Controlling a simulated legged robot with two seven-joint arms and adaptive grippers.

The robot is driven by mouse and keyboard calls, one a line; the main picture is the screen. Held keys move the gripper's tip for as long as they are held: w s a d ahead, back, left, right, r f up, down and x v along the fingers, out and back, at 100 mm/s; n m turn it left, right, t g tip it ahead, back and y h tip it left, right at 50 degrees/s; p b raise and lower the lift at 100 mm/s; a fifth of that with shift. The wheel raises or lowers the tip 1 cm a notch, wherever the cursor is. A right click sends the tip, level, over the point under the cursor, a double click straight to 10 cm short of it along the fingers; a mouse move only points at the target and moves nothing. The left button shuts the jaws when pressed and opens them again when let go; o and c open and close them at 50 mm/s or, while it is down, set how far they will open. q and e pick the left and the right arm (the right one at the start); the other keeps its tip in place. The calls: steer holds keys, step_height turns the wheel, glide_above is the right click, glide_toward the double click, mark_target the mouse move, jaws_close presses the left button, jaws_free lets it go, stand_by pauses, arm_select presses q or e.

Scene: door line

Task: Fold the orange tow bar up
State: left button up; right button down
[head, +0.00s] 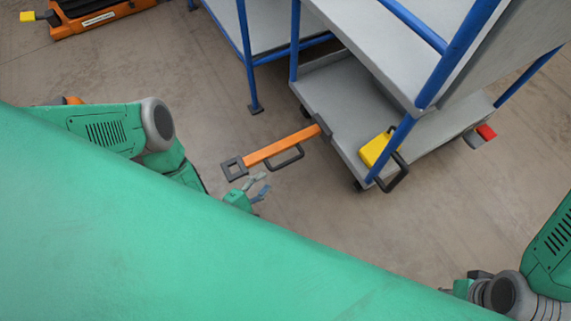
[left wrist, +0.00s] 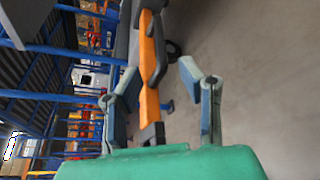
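The orange tow bar (head: 277,147) sticks out from the low grey deck of a cart, roughly level, with a dark square eye at its free end and a black handle (head: 287,158) along its side. My left gripper (head: 262,188) is open and empty, just on the near side of the bar and apart from it in the head view. In the left wrist view, the bar (left wrist: 150,62) shows between the two spread fingers (left wrist: 163,100), with its handle towards the top. Of my right gripper, only a bit shows at the lower right; its fingers are hidden.
The cart (head: 345,110) has blue posts and grey shelves. A yellow block (head: 378,148) and a black loop (head: 396,176) sit at its near corner. A red part (head: 486,132) is at its right. Another blue-framed cart (head: 262,30) stands behind.

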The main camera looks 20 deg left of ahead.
mark_target(280, 168)
arm_select(q)
steer(key=b+x, duration=0.1)
steer(key=x, duration=0.4)
steer(key=b+x, duration=0.2)
steer(key=x, duration=0.3)
steer(key=shift+w+a+f, duration=0.1)
steer(key=shift+w+f, duration=0.1)
steer(key=shift+f, duration=0.05)
steer(key=shift+w, duration=0.2)
steer(key=shift+d+r, duration=0.1)
steer(key=shift+d, duration=0.3)
steer(key=shift+a, duration=0.1)
jaws_close()
steer(key=shift+a, duration=0.1)
